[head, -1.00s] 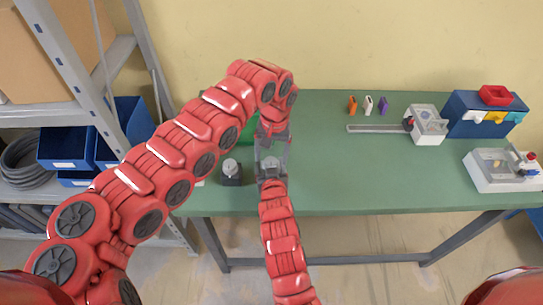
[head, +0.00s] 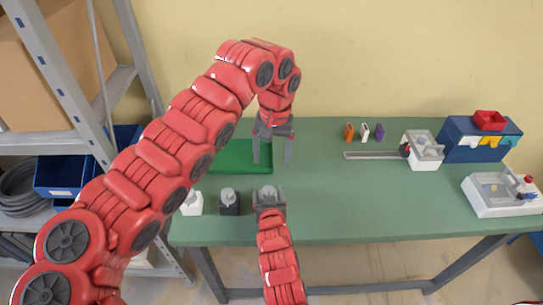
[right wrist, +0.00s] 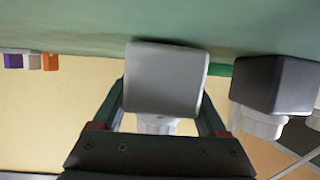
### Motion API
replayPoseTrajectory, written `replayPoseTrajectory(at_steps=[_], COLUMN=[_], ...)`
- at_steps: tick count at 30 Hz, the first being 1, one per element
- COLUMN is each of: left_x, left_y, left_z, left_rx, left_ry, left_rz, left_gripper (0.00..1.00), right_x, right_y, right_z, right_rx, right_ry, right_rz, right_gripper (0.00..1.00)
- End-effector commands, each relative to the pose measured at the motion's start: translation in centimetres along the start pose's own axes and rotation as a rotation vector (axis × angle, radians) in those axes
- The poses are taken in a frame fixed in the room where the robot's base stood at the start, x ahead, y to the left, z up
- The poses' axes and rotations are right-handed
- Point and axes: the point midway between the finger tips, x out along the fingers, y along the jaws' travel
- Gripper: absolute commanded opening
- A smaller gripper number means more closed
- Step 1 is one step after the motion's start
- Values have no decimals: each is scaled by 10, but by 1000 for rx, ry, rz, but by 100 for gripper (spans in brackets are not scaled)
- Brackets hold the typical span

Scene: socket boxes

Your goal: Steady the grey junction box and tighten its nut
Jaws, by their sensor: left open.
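The grey junction box (head: 268,193) stands on the green table near its front edge. In the right wrist view the grey box (right wrist: 165,78) appears upside down, its pale nut (right wrist: 157,124) partly hidden below it. My right gripper (head: 269,204) comes in from the front, its fingers on both sides of the box and seemingly touching it. My left gripper (head: 272,158) is open and empty, pointing down above and behind the box, apart from it.
A dark box (head: 229,204) and a white box (head: 192,204) stand left of the grey one. A green tray (head: 240,164) lies behind them. Small coloured parts (head: 364,131), a white fixture (head: 423,151), a blue bin unit (head: 470,142) and a white tray (head: 490,205) are at right.

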Motion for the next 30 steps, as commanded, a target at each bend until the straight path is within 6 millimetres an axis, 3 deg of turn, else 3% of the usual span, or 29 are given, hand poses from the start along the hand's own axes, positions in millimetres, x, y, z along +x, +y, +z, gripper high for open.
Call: replayPoseTrajectory(at_steps=[1, 3, 4, 11, 16, 20, 28, 30], left_x=[0, 0, 0, 0, 3, 8, 17, 6], left_y=[0, 0, 0, 0, 0, 0, 0, 0], left_z=[0, 0, 0, 0, 0, -1, -1, -1], left_rx=[0, 0, 0, 0, 0, 0, 0, 0], left_ry=[0, 0, 0, 1, 1, 1, 1, 1], left_rz=[0, 0, 0, 0, 0, 0, 0, 0], left_gripper=[79, 79, 79, 79, 79, 79, 79, 79], right_x=[0, 0, 0, 0, -11, -32, -91, -109], right_y=[0, 0, 0, 0, -2, -1, -1, -2], right_z=[0, 0, 0, 0, 2, 2, 2, -2], right_rx=[0, 0, 0, 0, -2, 0, 0, -3], right_ry=[0, 0, 0, -1, -1, 3, 1, -1], right_rz=[0, 0, 0, 0, -2, -3, -5, -6], right_gripper=[86, 98, 100, 100, 100, 100, 100, 100])
